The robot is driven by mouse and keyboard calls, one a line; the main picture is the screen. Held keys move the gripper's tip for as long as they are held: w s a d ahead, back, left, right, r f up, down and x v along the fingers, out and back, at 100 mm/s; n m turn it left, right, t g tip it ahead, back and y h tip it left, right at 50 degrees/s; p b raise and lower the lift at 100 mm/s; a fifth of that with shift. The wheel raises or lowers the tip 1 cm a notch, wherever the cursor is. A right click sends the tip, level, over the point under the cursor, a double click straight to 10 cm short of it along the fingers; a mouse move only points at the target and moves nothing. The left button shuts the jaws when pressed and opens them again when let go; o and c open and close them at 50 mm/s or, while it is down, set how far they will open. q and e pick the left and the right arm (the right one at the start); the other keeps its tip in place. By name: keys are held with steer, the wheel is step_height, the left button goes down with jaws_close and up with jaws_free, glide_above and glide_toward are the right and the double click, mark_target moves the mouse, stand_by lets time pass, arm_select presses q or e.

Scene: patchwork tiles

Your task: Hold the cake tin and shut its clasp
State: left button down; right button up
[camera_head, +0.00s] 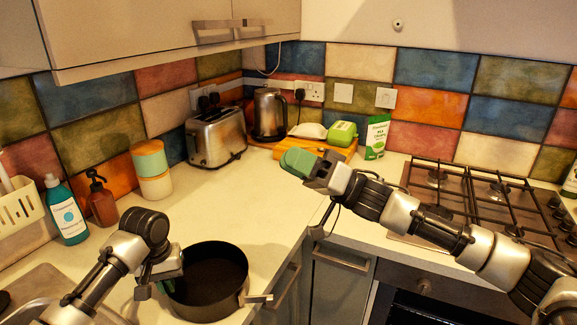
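The cake tin (243,266) is a dark round tin standing near the front edge of the counter. Its clasp (258,299) is a pale lever that sticks out from the tin's right side, over the counter edge. My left gripper (157,288) points down at the tin's left rim, with green fingertips close to the wall. I cannot tell whether it grips the rim. My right gripper (291,162) is up and away from the tin, over the counter in front of the wooden board, with its green fingers pointing left. The gap between its fingers is hidden.
A gas hob (470,205) lies at right. A drawer handle (341,260) juts out below the counter. The counter behind the tin is clear.

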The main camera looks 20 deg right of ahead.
steer(key=s+n+g, duration=0.1)
steer(key=n, duration=0.1)
steer(key=s+a+n+g, duration=0.1)
steer(key=n+g, duration=0.1)
steer(key=a+n+g+y, duration=0.1)
steer(key=n+g, duration=0.1)
steer(key=n, duration=0.1)
steer(key=shift+s+r, duration=0.3)
steer(key=shift+s, duration=0.1)
steer(key=n+h, duration=0.3)
steer(key=h, duration=0.2)
glide_toward(261, 300)
steer(key=x, duration=1)
steer(key=shift+s+r, duration=0.25)
steer(key=shift+r, duration=0.15)
jaws_close()
